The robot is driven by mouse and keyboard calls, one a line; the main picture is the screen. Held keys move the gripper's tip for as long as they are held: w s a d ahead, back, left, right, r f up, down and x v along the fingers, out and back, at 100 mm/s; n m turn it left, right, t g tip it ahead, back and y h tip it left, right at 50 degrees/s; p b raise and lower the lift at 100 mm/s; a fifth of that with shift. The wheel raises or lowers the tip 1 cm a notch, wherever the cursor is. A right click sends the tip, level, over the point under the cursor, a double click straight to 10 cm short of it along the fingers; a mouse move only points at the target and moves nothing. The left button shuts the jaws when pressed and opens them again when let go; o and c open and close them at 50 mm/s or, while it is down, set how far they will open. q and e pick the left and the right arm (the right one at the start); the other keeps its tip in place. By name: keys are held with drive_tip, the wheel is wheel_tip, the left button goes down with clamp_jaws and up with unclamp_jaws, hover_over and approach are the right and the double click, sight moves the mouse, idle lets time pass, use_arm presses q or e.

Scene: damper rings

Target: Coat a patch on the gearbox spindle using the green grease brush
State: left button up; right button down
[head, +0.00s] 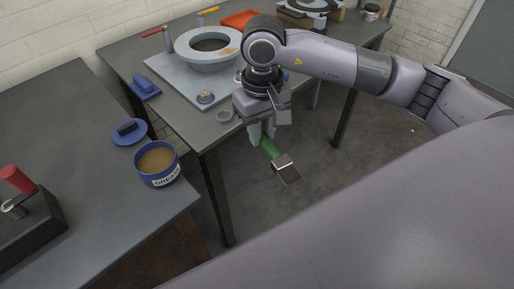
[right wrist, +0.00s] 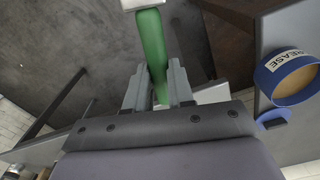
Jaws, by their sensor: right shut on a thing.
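The green grease brush (head: 268,147) is held by its handle in my right gripper (head: 262,137), with its metal-banded head (head: 286,168) pointing down over the floor. In the right wrist view the green handle (right wrist: 152,45) runs between the two fingers (right wrist: 158,88), which are shut on it. A blue grease tin (head: 157,178), open and filled with brown grease, stands at the right edge of the left table, left of the brush and apart from it. I cannot tell which part is the gearbox spindle. My left gripper is not in view.
A grey ring (head: 182,50) and a small metal piece (head: 205,96) are on a plate on the back table. The blue lid (head: 139,138) lies beside the tin. A red-handled device (head: 25,215) stands at left. Floor shows between the tables.

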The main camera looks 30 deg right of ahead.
drive_tip(key=shift+a, duration=0.1)
drive_tip(key=w+a+r+n+t+y+b, duration=0.1)
drive_tip(key=w+a+r+t+y+b, duration=0.2)
drive_tip(key=w+a+r+t+y, duration=0.45)
drive_tip(key=w+a+r+n+t+y+b, duration=0.25)
drive_tip(key=w+a+r+b, duration=0.2)
drive_tip(key=a, duration=0.55)
drive_tip(key=shift+m, duration=0.35)
drive_tip(key=f, duration=0.1)
drive_tip(key=f+b, duration=0.1)
drive_tip(key=f, duration=0.1)
drive_tip(key=f+b, duration=0.1)
drive_tip(key=f, duration=0.1)
drive_tip(key=shift+w+a+f, duration=0.1)
drive_tip(key=shift+w+a, duration=0.05)
drive_tip(key=shift+w, duration=0.15)
drive_tip(key=shift+f, duration=0.1)
